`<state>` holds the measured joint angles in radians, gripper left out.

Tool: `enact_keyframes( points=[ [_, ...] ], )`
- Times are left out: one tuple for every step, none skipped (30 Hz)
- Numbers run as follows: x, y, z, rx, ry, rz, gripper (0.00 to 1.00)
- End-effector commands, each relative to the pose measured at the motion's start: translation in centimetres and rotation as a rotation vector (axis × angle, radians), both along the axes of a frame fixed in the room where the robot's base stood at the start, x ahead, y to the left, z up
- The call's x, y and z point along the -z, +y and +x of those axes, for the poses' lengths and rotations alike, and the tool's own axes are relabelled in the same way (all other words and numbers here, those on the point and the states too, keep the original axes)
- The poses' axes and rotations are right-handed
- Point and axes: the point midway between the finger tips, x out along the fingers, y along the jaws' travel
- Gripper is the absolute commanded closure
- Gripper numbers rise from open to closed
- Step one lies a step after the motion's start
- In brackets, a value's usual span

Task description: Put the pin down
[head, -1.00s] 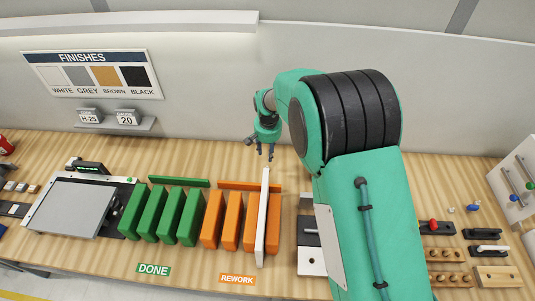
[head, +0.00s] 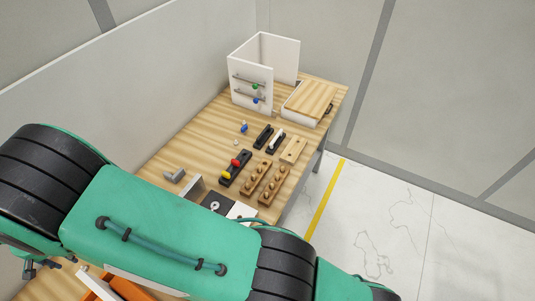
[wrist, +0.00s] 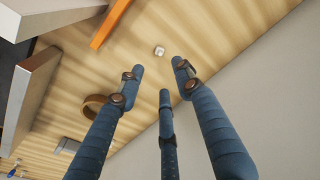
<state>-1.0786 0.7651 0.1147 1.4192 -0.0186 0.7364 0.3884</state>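My gripper (wrist: 160,76) has three blue fingers, spread apart with nothing between them. It hangs over the wooden bench, and its dark fingers show at the lower left of the head view (head: 38,268). A small pale block-like piece (wrist: 159,50) lies on the bench just beyond the fingertips; I cannot tell whether it is a pin. A small blue-topped pin (head: 244,127) stands on the bench in the head view, with a small pale piece (head: 236,141) near it. No pin shows in my gripper.
The wrist view shows a brown ring (wrist: 95,103) and an orange strip (wrist: 110,23) near the fingers. Peg blocks (head: 273,186) and a red-and-yellow-handled holder (head: 235,168) sit nearer.

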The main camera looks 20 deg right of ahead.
Motion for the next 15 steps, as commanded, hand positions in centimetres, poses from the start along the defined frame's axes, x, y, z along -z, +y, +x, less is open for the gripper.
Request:
enact_keyframes(
  points=[
    [-0.1,-0.1,0.1,0.001,-0.001,0.001,0.65],
    [-0.2,-0.1,0.2,0.002,-0.001,0.001,0.65],
    [-0.4,-0.3,0.3,0.004,-0.001,0.002,0.65],
    [-0.6,-0.5,0.5,0.006,-0.002,0.002,0.65],
    [-0.9,-0.7,0.8,0.008,-0.002,0.003,0.65],
    [-1.5,-1.1,1.2,0.013,-0.004,0.006,0.65],
    [-2.0,-1.4,1.5,0.016,-0.006,0.008,0.65],
    [-2.5,-1.8,1.9,0.020,-0.007,0.011,0.65],
    [-3.4,-2.4,2.5,0.027,-0.009,0.014,0.65],
    [-4.1,-3.0,3.0,0.032,-0.011,0.016,0.65],
    [-4.9,-3.7,3.6,0.039,-0.013,0.019,0.65],
    [-6.0,-4.6,4.4,0.047,-0.016,0.024,0.65],
    [-6.9,-5.4,5.0,0.055,-0.018,0.027,0.65],
    [-7.9,-6.3,5.6,0.063,-0.021,0.029,0.65],
    [-9.1,-7.6,6.4,0.075,-0.026,0.035,0.65]
  ],
)
